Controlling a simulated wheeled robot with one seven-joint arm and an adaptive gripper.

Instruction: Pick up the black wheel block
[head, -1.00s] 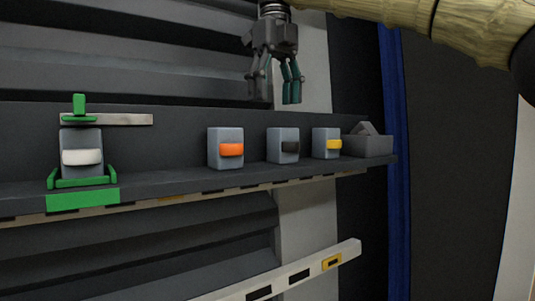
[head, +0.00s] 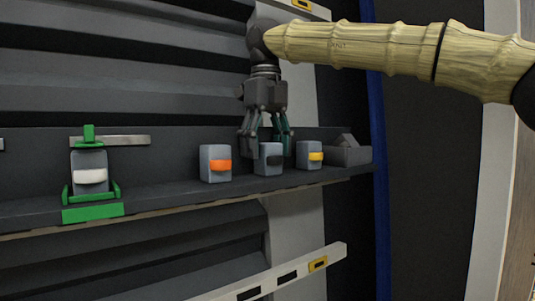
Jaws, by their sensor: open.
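The black wheel block (head: 267,164) is a grey block with a black piece on its front. It stands upright on the dark shelf (head: 150,194), between the orange and yellow ones. My gripper (head: 265,143) points down right above it, with its fingers spread and the tips around the block's upper part. The gripper is open. The fingers partly cover the block's top, and I cannot tell whether they touch it.
The orange-marked block (head: 214,164) is close on the left and the yellow-marked block (head: 309,156) close on the right. A green frame (head: 93,213) holds a white-marked block at the far left. A grey bin (head: 347,154) stands at the shelf's right end.

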